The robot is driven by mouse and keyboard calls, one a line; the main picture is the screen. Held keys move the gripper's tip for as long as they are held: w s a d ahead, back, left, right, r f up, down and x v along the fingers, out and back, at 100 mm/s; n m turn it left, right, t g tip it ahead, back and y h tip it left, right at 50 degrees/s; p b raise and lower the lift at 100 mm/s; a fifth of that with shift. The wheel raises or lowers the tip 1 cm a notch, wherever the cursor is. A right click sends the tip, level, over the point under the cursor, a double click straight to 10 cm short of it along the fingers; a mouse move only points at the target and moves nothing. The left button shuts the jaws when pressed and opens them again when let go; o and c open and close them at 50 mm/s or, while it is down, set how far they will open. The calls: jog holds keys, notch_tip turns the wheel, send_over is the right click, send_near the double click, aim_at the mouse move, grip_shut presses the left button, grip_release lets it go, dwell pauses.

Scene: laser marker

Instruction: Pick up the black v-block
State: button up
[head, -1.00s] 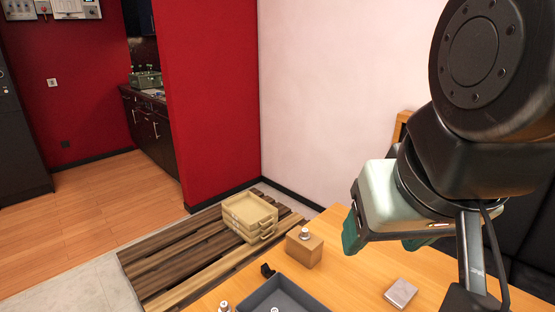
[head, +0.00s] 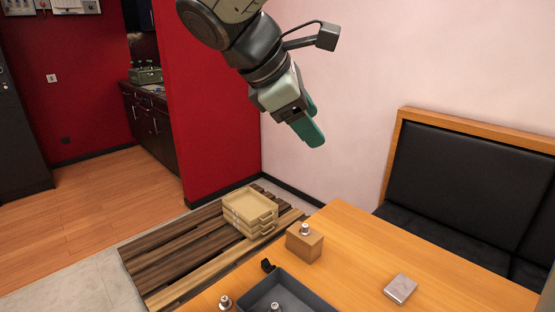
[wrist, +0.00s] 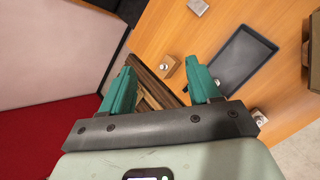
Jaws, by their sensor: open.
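The black v-block (head: 267,266) is small and dark. It sits on the wooden table at the left, between the grey tray and the wooden block in the head view. My gripper (head: 312,128) is high above the table and well apart from the v-block, with green fingers pointing down and to the right. In the wrist view my gripper (wrist: 160,82) has its two fingers spread, with nothing between them. I cannot clearly make out the v-block in the wrist view; the right finger may hide it.
On the table (head: 350,270) stand a wooden block (head: 305,247) with a metal piece on top, a dark grey tray (head: 318,304), a metal piece (head: 225,303) and a silver square block (head: 400,289). Stacked tan crates (head: 249,212) stand on a pallet beyond. A black bench (head: 460,180) is at right.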

jog(key=w+a+f+n+t+h, duration=0.1)
jog(key=w+a+n+t+h, duration=0.35)
jog(key=a+n, duration=0.8)
jog(key=m+y, duration=0.1)
jog(key=m, duration=0.2)
send_near(268, 267)
jog(key=shift+s+r, duration=0.45)
jog(key=shift+r, duration=0.2)
jog(key=shift+f, duration=0.25)
jog(key=shift+w+d+f, duration=0.15)
jog(key=shift+w+d, duration=0.1)
jog(key=shift+w, duration=0.05)
jog(key=shift+y, duration=0.35)
jog(key=x, duration=1)
jog(key=shift+w+r, duration=0.1)
jog(key=shift+r, duration=0.1)
jog(key=c, duration=0.7)
jog(key=shift+r, duration=0.1)
